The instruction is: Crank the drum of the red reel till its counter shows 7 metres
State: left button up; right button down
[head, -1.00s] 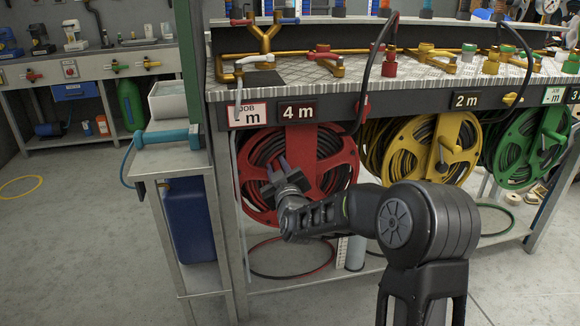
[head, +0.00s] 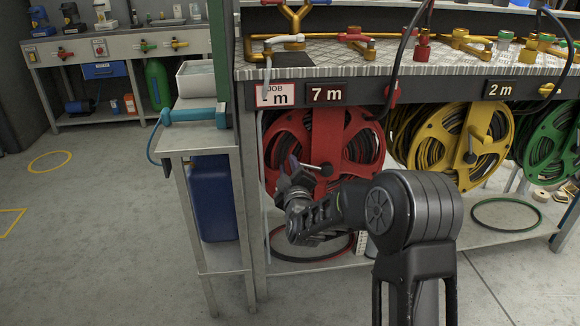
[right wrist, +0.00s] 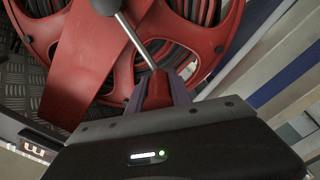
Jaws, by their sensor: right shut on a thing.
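The red reel (head: 328,135) hangs under the bench edge, with dark hose wound on its drum. The counter (head: 326,94) above it reads 7 m. My right gripper (head: 289,170) is at the left part of the red drum. In the right wrist view its purple fingers (right wrist: 157,90) are shut on the red crank grip (right wrist: 156,88). A silver crank arm (right wrist: 135,40) runs from that grip to a dark hub; the hub (head: 325,168) also shows in the head view. My left gripper is not in view.
A job card (head: 276,94) hangs left of the counter, its number covered by a hose end. A yellow reel (head: 443,158) under a 2 m counter (head: 499,89) and a green reel (head: 550,135) hang to the right. A side table (head: 200,140) stands close on the left.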

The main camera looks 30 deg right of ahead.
jog(key=shift+f, duration=0.1)
jog(key=c, duration=1.2)
grip_release()
jog(key=shift+o, duration=0.2)
jog(key=shift+s+a, duration=0.15)
jog(key=shift+s, duration=0.4)
jog(key=p+v, duration=0.2)
jog(key=v, duration=0.4)
jog(key=shift+s, duration=0.35)
jog(key=shift+a, duration=0.15)
